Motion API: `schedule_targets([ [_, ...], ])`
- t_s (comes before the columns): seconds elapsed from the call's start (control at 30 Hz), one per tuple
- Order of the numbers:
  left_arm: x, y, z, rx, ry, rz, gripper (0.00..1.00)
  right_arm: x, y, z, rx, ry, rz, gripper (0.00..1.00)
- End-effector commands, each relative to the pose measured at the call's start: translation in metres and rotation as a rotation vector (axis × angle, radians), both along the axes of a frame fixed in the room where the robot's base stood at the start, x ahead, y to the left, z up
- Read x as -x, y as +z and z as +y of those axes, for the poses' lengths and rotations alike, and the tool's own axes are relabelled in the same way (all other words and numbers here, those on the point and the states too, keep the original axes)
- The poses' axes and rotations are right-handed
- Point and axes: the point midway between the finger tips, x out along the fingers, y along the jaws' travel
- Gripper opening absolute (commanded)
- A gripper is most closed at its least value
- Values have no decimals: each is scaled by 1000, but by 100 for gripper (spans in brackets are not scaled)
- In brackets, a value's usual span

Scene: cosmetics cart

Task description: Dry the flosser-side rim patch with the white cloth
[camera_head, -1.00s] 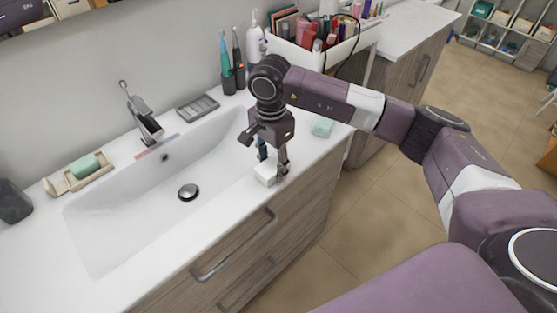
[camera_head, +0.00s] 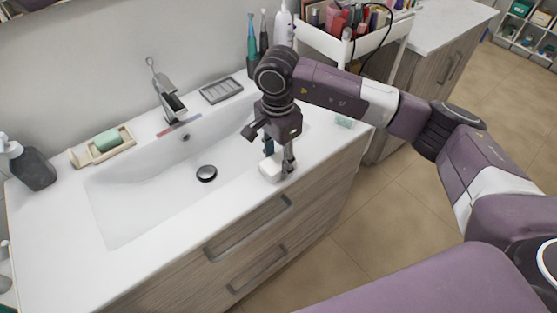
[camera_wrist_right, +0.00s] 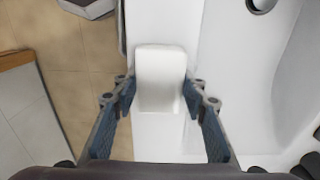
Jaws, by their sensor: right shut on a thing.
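The white cloth (camera_head: 270,171) is a small, thick white block on the front rim of the white sink (camera_head: 130,213), right of the drain. My right gripper (camera_head: 279,164) points down and is shut on it. In the right wrist view the cloth (camera_wrist_right: 161,75) sits between the two fingers of my right gripper (camera_wrist_right: 160,98), over the white rim. I cannot make out a wet patch on the rim; the arm and cloth cover part of it. Upright teal (camera_head: 252,52) and dark (camera_head: 263,38) handled devices stand at the back right; I cannot tell which is the flosser. My left gripper is out of view.
The faucet (camera_head: 170,98) and a grey soap dish (camera_head: 221,90) are along the back. A tray with green soap (camera_head: 107,139) and a dark bottle (camera_head: 36,168) stand left. A white cart (camera_head: 385,40) stands behind.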

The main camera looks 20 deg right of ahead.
Motion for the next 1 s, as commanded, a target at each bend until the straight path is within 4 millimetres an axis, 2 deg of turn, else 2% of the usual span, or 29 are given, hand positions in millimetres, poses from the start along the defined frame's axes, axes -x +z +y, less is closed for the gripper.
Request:
schedule_targets([
  [0.4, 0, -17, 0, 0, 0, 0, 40, -13, -2, -36, 2, -4, -2, 20],
  [0.67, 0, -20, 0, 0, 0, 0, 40, -16, -1, -44, 2, -4, -2, 20],
  [1.0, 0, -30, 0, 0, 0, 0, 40, -27, -1, -73, 2, -5, -2, 20],
])
